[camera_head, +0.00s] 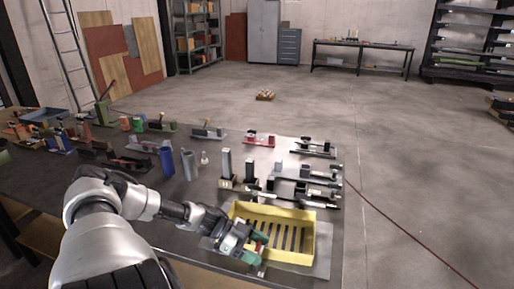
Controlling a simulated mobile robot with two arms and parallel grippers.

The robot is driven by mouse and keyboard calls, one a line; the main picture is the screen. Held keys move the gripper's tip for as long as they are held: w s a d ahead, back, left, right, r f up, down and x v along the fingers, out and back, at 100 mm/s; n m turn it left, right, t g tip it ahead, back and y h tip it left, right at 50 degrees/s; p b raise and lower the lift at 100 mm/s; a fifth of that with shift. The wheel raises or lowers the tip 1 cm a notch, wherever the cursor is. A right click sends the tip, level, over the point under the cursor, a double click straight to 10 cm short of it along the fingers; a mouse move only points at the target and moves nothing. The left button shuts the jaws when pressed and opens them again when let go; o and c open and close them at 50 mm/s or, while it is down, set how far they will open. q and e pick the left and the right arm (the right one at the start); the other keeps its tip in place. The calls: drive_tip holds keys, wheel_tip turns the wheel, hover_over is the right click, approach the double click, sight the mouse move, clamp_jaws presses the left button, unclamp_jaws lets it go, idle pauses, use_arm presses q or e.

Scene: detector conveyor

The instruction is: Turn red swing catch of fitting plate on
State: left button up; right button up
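My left gripper (254,246) reaches in from the left, its green fingertips low at the near left corner of a yellow slotted tray (314,240). A small red piece (258,245) shows between the fingertips; it may be the red swing catch, but it is too small and covered to be sure of its shape or position. Whether the fingers touch it cannot be told. A grey plate (318,262) lies under the tray and may be the fitting plate; the gripper hides part of its left side. My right gripper is not in view.
A red-based clamp (259,142) and several dark clamp fixtures (313,149) stand farther back on the dark table (222,142). Blue and grey cylinders and upright blocks (226,163) stand behind the gripper. The table's right edge is near the tray, with open floor beyond.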

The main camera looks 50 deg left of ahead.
use_arm(q)
drive_tip(key=o, duration=0.3)
drive_tip(key=shift+s, duration=0.1)
drive_tip(key=p+v, duration=0.2)
drive_tip(key=v, duration=0.8)
drive_tip(key=shift+a, duration=0.25)
drive_tip(key=shift+s+r, duration=0.1)
drive_tip(key=shift+r, duration=0.05)
